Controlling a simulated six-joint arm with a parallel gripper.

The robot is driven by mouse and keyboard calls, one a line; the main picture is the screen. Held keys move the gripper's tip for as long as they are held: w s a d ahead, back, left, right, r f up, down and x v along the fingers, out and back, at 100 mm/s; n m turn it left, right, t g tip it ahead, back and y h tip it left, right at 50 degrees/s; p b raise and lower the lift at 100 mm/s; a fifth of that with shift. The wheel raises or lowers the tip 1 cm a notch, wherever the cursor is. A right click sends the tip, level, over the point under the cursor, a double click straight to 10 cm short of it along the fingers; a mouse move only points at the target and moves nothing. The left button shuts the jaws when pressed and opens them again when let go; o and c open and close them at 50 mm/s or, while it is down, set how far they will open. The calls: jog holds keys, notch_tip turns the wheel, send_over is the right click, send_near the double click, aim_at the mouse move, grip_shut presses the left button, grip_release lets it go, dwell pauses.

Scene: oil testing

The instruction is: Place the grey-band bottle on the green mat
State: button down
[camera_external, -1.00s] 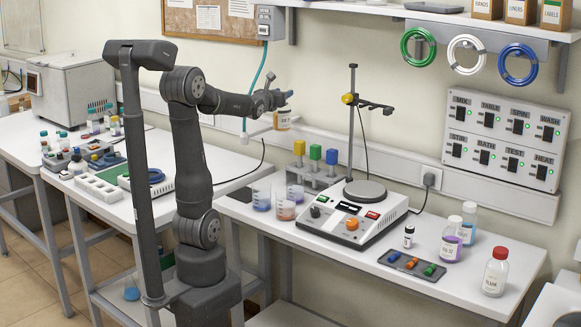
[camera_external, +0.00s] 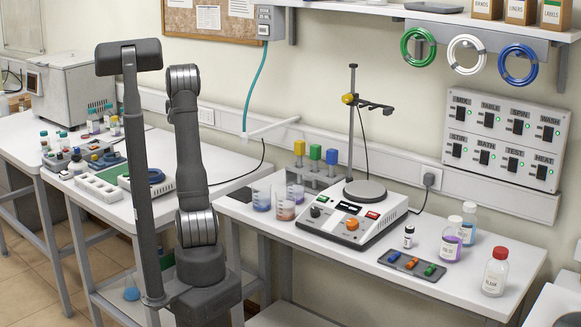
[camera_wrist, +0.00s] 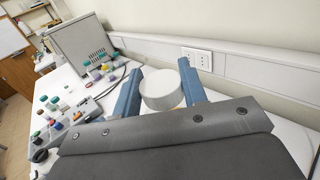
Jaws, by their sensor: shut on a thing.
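In the external view, my gripper and the bottle are hidden behind my arm.
The right table holds a hotplate device (camera_external: 352,220), beakers (camera_external: 262,198) and a red-capped bottle (camera_external: 495,272). The wall runs close behind.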

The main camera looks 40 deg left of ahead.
jog(key=s+a+f+n+g+y, duration=0.1)
jog(key=s+a+f, duration=0.7)
jog(key=a, duration=0.2)
jog(key=s+a+f+g, duration=0.1)
jog(key=s+a+f, duration=0.7)
jog(key=a, duration=0.2)
jog(key=shift+a+f+n+y, duration=0.15)
jog(key=shift+a+n+y, duration=0.1)
jog(key=shift+n+y, duration=0.15)
jog(key=shift+f, duration=0.2)
jog(key=c, duration=0.9)
grip_release()
